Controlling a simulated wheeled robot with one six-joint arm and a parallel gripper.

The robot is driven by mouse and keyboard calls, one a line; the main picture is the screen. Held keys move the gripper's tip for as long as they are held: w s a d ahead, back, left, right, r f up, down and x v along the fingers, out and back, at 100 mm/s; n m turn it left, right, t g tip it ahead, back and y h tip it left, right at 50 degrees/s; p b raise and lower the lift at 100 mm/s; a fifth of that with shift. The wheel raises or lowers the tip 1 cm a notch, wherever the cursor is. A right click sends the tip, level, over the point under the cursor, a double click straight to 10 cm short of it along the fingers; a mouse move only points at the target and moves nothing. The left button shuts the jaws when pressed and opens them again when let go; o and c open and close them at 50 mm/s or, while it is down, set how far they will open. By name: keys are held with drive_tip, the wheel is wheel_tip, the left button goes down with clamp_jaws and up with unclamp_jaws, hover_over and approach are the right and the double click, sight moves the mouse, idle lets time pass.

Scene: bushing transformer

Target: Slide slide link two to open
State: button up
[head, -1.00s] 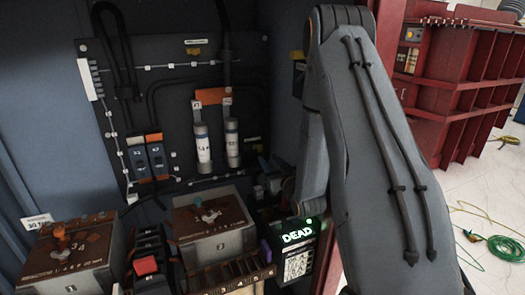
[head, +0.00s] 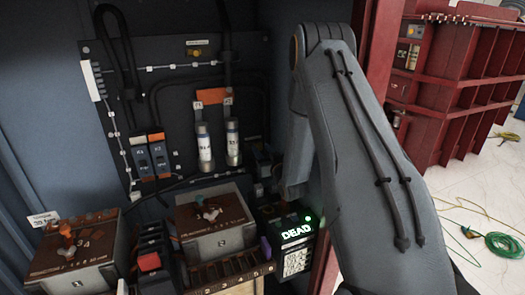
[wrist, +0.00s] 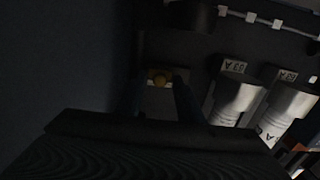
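A numbered strip (head: 232,283) with small digits, 2 among them, runs along the lower edge of the head view, cut off by the frame. I cannot tell which part is slide link two or how it is set. A small purple piece (head: 266,247) stands at the strip's right end. My gripper is hidden behind my arm in the head view. Nothing is visibly held.
Two grey-white fuses (head: 204,147) hang on the back panel. A brown-topped box (head: 215,220) and another (head: 72,250) stand in front, with a red button (head: 148,262) between them. A lit "DEAD" tester (head: 296,240) is at right. Cable loops (head: 500,245) lie on the floor.

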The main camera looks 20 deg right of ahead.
sight(250, 146)
clamp_jaws()
drive_tip(key=shift+a, duration=0.1)
drive_tip(key=shift+a+b, duration=0.35)
drive_tip(key=shift+a, duration=1.15)
drive_tip(key=shift+o, duration=0.7)
unclamp_jaws()
drive_tip(key=shift+a, duration=0.2)
drive_tip(key=shift+d, duration=0.1)
